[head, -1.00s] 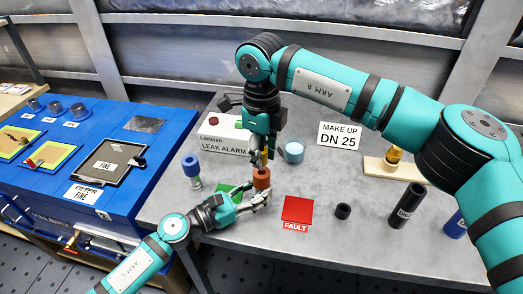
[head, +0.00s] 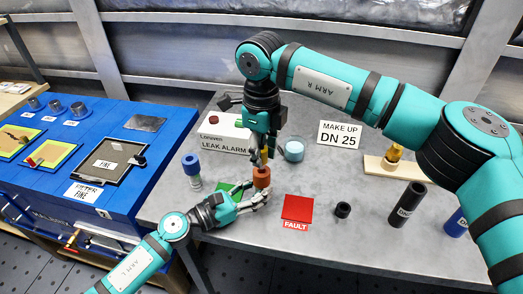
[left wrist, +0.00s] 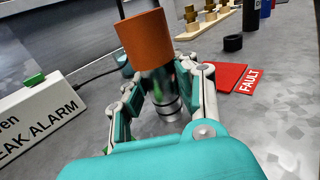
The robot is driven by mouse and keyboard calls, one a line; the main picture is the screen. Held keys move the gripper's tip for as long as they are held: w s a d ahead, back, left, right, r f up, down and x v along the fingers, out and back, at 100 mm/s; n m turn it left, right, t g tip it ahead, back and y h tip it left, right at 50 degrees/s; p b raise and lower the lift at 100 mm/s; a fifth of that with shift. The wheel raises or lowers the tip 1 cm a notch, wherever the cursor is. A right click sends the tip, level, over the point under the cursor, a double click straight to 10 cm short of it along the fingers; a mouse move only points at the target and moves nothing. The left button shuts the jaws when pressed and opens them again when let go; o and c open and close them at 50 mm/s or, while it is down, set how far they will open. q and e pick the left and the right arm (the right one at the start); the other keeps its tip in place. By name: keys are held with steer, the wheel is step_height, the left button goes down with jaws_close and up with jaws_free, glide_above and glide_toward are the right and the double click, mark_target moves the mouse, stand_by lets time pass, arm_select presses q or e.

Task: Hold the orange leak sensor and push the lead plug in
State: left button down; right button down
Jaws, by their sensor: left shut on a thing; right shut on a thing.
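The orange leak sensor (head: 262,178) stands upright over the grey table. It has an orange top and a clear and metal lower body, seen in the left wrist view (left wrist: 145,40). My left gripper (head: 258,197) is shut around its lower body, with a finger on each side in the left wrist view (left wrist: 170,98). My right gripper (head: 264,150) points down directly above the sensor, shut on a small yellowish piece (head: 263,157), seemingly the lead plug. The plug's lower end is at or just above the orange top; I cannot tell whether it is inserted.
The white leak alarm box (head: 222,146) stands behind. A cup (head: 294,150) stands close behind.

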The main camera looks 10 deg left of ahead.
steer(key=shift+f, duration=1.45)
steer(key=c, duration=1)
jaws_free()
steer(key=shift+o, duration=0.2)
steer(key=o, duration=0.4)
steer(key=shift+o, duration=0.2)
steer(key=shift+r, duration=3)
arm_select(q)
steer(key=shift+c, duration=1.6)
jaws_free()
